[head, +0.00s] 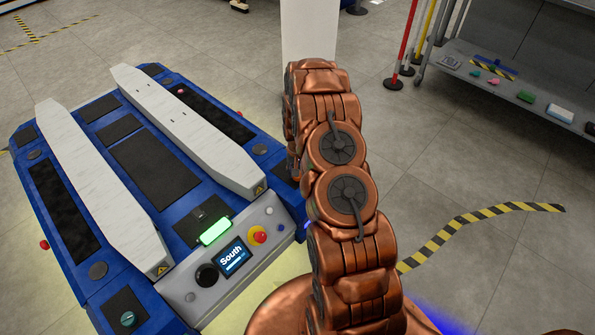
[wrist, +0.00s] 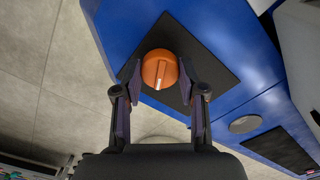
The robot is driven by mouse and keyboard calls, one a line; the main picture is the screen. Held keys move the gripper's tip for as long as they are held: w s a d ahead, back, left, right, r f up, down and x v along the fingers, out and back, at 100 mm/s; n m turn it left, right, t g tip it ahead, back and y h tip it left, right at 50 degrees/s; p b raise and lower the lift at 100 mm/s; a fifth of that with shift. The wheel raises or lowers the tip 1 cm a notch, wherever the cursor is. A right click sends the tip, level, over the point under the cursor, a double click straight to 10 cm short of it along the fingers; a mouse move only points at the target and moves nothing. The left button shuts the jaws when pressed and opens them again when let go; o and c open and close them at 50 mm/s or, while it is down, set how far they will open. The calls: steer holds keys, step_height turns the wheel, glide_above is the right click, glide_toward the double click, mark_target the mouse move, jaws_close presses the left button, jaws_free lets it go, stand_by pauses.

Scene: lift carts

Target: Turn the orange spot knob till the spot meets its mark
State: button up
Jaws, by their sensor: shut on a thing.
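The orange spot knob (wrist: 160,69) is round with a raised ridge and a pale line, on a black square plate (wrist: 214,68) on the blue cart. In the wrist view my gripper (wrist: 160,84) has one finger on each side of the knob and is shut on it. The pale line runs nearly straight down the picture, tilted slightly. I cannot make out the spot or its mark. In the head view my copper arm hides the knob and the gripper.
The blue lift cart (head: 67,220) carries two long white rails (head: 187,130). Its panel has a black knob (head: 207,275), a "South" display (head: 234,259), a lit green button (head: 215,231) and a red stop button (head: 258,235).

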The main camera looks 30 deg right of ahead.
steer(key=shift+d, duration=0.1)
stand_by(0.3)
steer(key=o, duration=1.1)
steer(key=shift+o, duration=0.2)
steer(key=shift+r, duration=0.1)
step_height(320, 180, up, 12)
